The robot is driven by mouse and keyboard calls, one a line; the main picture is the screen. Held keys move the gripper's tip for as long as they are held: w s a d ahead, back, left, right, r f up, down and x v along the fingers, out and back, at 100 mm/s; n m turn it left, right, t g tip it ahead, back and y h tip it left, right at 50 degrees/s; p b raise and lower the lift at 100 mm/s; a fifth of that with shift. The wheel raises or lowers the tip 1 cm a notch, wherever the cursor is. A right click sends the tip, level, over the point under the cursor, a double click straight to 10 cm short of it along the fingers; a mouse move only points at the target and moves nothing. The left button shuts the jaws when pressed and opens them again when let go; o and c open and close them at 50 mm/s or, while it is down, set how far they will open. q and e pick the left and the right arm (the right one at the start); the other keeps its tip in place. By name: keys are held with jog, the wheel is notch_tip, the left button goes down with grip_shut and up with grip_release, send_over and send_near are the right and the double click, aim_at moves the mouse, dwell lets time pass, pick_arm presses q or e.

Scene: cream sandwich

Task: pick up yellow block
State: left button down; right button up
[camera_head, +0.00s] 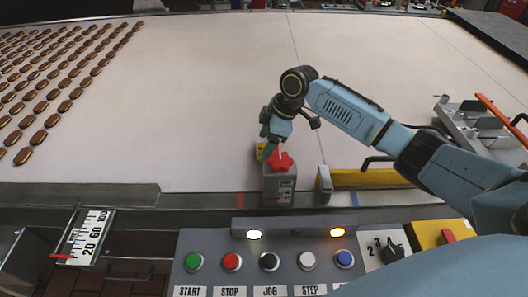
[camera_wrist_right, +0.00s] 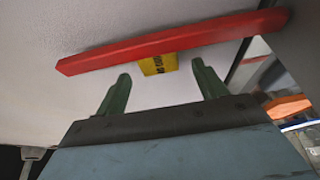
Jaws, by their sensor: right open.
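The yellow block (camera_head: 261,151) with dark markings is on the pale belt, just behind the grey box with the red star knob. It is mostly hidden in the head view by my right gripper and the knob. My right gripper (camera_head: 269,143) hangs down from above, close to the block. In the right wrist view, the block (camera_wrist_right: 158,65) shows beyond and between the green fingertips of my gripper (camera_wrist_right: 163,78). The fingers are apart and nothing is between them. A red bar-like part (camera_wrist_right: 150,43) cuts across the view and hides part of the block. My left gripper is out of view.
The grey box with its red star knob (camera_head: 280,160) stands at the belt's near edge. A yellow bar (camera_head: 365,178) is to its right. A button panel (camera_head: 208,272) is in front. Several brown bars lie at left; the belt's middle is clear.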

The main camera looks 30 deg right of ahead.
jog(key=x, duration=0.3)
jog(key=shift+r, duration=0.1)
jog(key=shift+r, duration=0.1)
jog(key=c, duration=1.2)
